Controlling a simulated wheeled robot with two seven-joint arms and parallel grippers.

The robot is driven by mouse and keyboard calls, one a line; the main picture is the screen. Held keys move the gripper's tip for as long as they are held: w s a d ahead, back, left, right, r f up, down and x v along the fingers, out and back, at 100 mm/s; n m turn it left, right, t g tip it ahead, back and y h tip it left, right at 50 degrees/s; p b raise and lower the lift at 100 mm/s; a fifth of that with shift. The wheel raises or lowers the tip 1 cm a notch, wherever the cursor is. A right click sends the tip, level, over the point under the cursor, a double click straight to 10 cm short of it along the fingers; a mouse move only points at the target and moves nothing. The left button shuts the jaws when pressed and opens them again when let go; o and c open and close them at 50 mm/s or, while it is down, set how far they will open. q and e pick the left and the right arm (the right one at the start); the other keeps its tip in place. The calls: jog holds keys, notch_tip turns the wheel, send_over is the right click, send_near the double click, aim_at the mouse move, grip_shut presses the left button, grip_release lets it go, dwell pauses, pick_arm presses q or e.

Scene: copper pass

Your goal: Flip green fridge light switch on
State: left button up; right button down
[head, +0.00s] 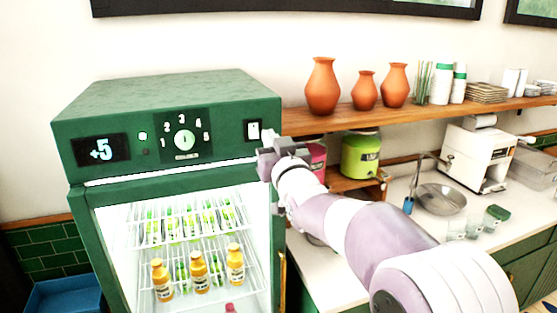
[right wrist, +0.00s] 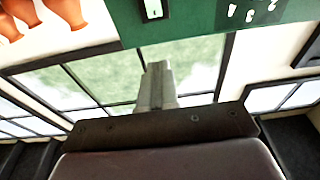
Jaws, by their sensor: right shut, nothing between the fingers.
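The green fridge (head: 165,95) stands at the left, with a control panel along its upper front. The light switch (head: 253,130) is a white rocker in a dark frame at the panel's right end. It also shows at the top edge of the right wrist view (right wrist: 153,9). I cannot tell which way the rocker is tipped. My right gripper (head: 266,158) is just below and right of the switch, near the fridge's right edge. Its fingers (right wrist: 156,72) are shut and empty, with a visible gap to the switch in the wrist view. My left gripper is out of view.
The panel also carries a numbered dial (head: 184,140) and a display reading +5 (head: 101,150). Bottles (head: 198,270) stand on racks in the brightly lit fridge. A wooden shelf (head: 430,108) with orange vases (head: 322,88) is at the right, above a green pot (head: 361,157) and a counter.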

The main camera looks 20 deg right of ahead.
jog(key=s+f+g+b, duration=0.1)
jog(key=s+f+g, duration=0.4)
jog(key=f, duration=0.7)
jog(key=s+f+g+b, duration=0.1)
jog(key=s+f+g, duration=0.45)
jog(key=f, duration=0.65)
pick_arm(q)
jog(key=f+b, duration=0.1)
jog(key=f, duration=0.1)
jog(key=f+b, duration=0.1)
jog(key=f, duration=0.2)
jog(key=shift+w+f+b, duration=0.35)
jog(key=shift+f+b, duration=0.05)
pick_arm(e)
jog(key=s+f+g, duration=0.8)
jog(key=s+f, duration=0.8)
jog(key=s, duration=0.2)
jog(key=shift+s+f+h, duration=0.15)
jog(key=shift+s+h, duration=0.15)
jog(key=shift+s, duration=0.1)
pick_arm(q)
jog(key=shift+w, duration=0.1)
pick_arm(e)
jog(key=shift+w, duration=0.1)
